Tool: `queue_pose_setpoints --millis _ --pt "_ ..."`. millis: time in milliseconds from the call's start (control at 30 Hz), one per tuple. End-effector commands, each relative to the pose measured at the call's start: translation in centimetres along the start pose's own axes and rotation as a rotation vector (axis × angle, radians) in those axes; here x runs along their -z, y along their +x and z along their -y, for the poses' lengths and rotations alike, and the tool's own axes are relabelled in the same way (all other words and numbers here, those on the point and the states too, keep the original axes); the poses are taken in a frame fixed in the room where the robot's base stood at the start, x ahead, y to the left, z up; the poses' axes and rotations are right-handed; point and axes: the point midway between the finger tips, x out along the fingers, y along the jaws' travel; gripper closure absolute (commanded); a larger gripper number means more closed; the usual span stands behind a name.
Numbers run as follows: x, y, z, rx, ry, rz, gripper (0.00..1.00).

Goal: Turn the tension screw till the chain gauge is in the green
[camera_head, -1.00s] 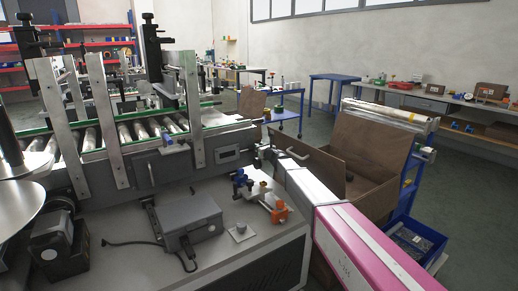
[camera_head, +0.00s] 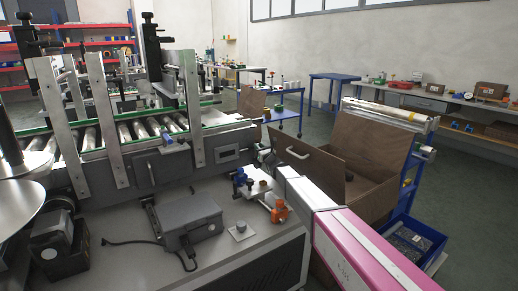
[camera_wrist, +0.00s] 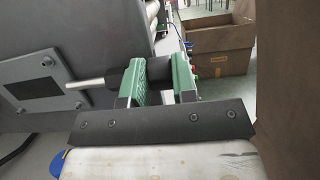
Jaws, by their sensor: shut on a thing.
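My gripper (camera_wrist: 161,84) has green fingers shut on the black knob (camera_wrist: 158,70) of what looks like the tension screw. A bright metal shaft (camera_wrist: 95,83) runs from the knob toward the grey conveyor side. A plate with a dark window (camera_wrist: 41,88) lies just left of the shaft end. It also shows on the conveyor side in the head view (camera_head: 228,154). I cannot read any needle or green band on it, nor tell whether it is the chain gauge. In the head view my gripper (camera_head: 265,157) is small at the right end of the conveyor.
Below the conveyor, a grey box (camera_head: 190,222) with a cable and an orange-and-blue fitting (camera_head: 270,203) stand on the machine top. A large brown open box (camera_head: 370,165) stands close to the right of my arm.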

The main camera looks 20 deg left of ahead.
Motion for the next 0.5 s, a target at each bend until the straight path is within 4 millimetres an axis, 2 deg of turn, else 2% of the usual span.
queue_pose_setpoints --millis 233,267,300,500 --pt "0.04 -0.06 -0.09 -0.001 0.000 -0.002 0.98" --pt "0.05 -0.06 -0.09 -0.001 0.000 -0.002 0.68" --pt "0.04 -0.06 -0.08 -0.001 0.000 -0.002 0.64" --pt "0.02 -0.04 -0.03 0.000 0.000 -0.002 0.64"
